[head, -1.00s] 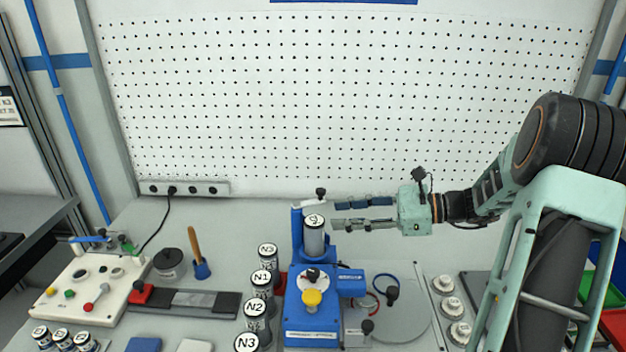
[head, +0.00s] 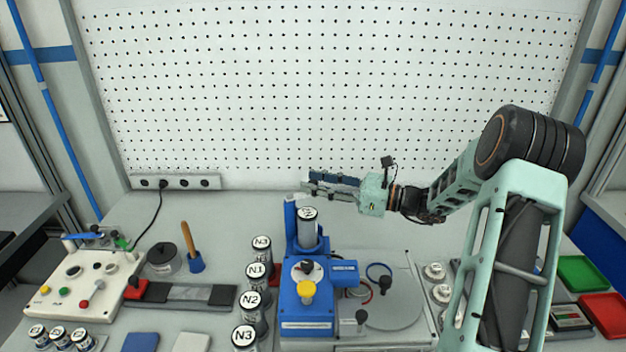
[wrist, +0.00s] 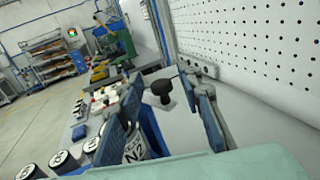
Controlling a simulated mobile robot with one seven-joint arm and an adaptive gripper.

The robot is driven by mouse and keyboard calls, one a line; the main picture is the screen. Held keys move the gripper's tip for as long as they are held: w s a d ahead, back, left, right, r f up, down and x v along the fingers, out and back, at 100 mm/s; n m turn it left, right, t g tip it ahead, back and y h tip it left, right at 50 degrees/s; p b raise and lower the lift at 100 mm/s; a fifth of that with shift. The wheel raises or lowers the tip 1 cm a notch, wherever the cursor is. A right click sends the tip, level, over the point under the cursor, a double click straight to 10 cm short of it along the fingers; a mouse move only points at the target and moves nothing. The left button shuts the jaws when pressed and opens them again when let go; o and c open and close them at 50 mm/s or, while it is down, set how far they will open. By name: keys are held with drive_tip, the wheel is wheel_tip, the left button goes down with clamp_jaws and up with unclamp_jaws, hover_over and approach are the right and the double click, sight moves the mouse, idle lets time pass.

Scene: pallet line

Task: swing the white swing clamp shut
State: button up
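The white swing clamp (head: 299,196) sits at the top of the blue fixture's column (head: 291,222), mostly hidden behind my gripper in the head view. In the wrist view its black knob (wrist: 160,88) and a small pale piece under it (wrist: 167,104) show between my fingers. A can labelled N2 (head: 308,232) stands upright in the blue fixture (head: 306,315), its top largely uncovered. My gripper (head: 306,184) is open, above and behind the can, with its fingers either side of the knob (wrist: 165,95). Contact with the knob cannot be told.
Several labelled cans (head: 256,272) stand in a row left of the fixture. A control box (head: 85,283) is further left, and a round grey plate (head: 393,305) is right. Behind is a white pegboard (head: 330,90) with a socket strip (head: 175,182) below.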

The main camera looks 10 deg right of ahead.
drive_tip(key=shift+w+a, duration=0.25)
drive_tip(key=shift+a, duration=0.15)
drive_tip(key=shift+c, duration=0.2)
clamp_jaws()
